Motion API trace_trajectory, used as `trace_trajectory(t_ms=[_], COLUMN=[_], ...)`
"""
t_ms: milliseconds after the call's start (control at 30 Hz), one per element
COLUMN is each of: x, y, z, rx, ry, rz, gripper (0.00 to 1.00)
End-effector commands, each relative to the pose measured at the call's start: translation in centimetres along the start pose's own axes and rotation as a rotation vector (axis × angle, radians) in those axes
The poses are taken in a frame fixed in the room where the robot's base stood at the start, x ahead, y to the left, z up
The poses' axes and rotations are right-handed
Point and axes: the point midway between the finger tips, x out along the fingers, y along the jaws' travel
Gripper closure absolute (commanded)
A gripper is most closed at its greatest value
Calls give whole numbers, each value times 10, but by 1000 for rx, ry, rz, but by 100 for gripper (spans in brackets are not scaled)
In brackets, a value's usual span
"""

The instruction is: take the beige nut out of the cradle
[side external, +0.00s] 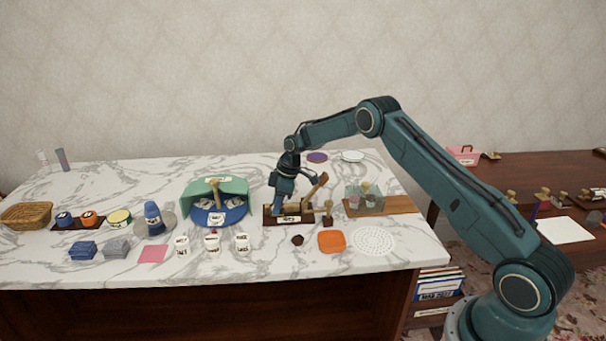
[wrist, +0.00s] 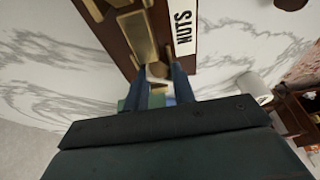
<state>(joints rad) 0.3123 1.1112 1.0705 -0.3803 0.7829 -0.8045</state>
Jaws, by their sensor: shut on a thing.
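The cradle is a dark brown wooden stand (side external: 268,221) with a white label; in the wrist view its wood (wrist: 122,54) lies beside a label reading NUTS (wrist: 183,32). My gripper (side external: 279,208) points down at the left part of the cradle. In the wrist view my gripper (wrist: 162,72) has its two blue fingers shut on a small rounded beige thing, the beige nut (wrist: 157,70). The nut is at the cradle's edge in that view; I cannot tell whether it still touches the wood. The side view hides the nut behind the gripper.
A wooden lever (side external: 319,187) rises right of the gripper. A dark round piece (side external: 297,240), an orange dish (side external: 331,242) and a white perforated mat (side external: 374,241) lie in front. A green and blue bin (side external: 236,184) stands left, a clear box (side external: 363,198) right.

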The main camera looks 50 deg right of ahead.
Motion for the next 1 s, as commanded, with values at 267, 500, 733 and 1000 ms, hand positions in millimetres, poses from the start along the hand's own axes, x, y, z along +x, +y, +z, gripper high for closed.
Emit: trace_trajectory(t_ms=[267, 500, 733, 1000], x=[-5, -14, -21, -30], y=[0, 0, 0, 0], z=[-2, -4, -7, -9], rx=[0, 0, 0, 0], ry=[0, 0, 1, 0], rz=[0, 1, 1, 0], gripper=[94, 94, 94, 94])
